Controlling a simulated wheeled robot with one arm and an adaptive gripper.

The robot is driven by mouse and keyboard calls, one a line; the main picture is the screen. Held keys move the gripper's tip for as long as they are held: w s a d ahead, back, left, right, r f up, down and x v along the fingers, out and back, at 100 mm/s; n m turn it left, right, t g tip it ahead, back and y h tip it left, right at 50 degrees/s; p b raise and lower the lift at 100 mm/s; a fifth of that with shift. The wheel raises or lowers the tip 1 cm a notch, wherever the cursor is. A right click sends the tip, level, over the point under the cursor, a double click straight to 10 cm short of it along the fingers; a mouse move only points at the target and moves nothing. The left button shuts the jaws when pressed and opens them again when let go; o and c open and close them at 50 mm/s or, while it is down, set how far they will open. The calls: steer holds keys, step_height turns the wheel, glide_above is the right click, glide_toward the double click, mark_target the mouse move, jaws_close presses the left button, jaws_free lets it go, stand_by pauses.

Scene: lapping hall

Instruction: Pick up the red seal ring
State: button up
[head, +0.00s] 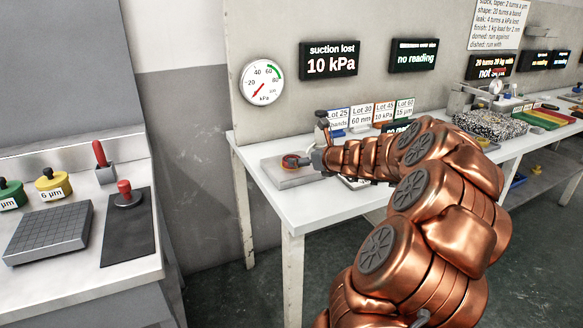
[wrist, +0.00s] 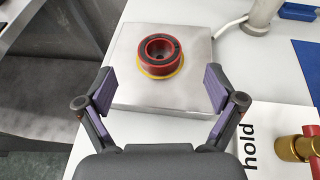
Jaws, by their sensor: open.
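The red seal ring (wrist: 160,50) shows in the wrist view, lying on a yellow ring-shaped seat (wrist: 158,70) with a dark hole in its middle. The seat is on a grey metal block (wrist: 135,95). In the head view the red ring (head: 290,161) is small on the block (head: 283,175) at the left end of the white table. My gripper (wrist: 157,92) is open and empty, its purple-padded fingers apart on either side, short of the ring. In the head view my gripper (head: 306,161) is beside the ring and partly hides it.
A sheet marked "hold" (wrist: 265,140) and a red-and-brass fitting (wrist: 297,148) lie right of the block. A grey post with a hose (wrist: 262,15) stands behind. A gauge (head: 262,82) and a "suction lost 10 kPa" display (head: 330,60) are on the wall. Lot cards (head: 361,118) stand behind.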

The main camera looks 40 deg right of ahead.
steer(key=shift+x, duration=1.25)
steer(key=shift+w+d+f+b, duration=0.2)
steer(key=shift+w+f+b, duration=0.5)
steer(key=shift+w+f, duration=0.45)
steer(key=shift+w+d+f, duration=0.1)
steer(key=shift+w+d, duration=0.05)
steer(key=shift+w, duration=0.7)
steer(key=shift+c, duration=0.2)
steer(key=c, duration=1.2)
steer(key=shift+c, duration=0.2)
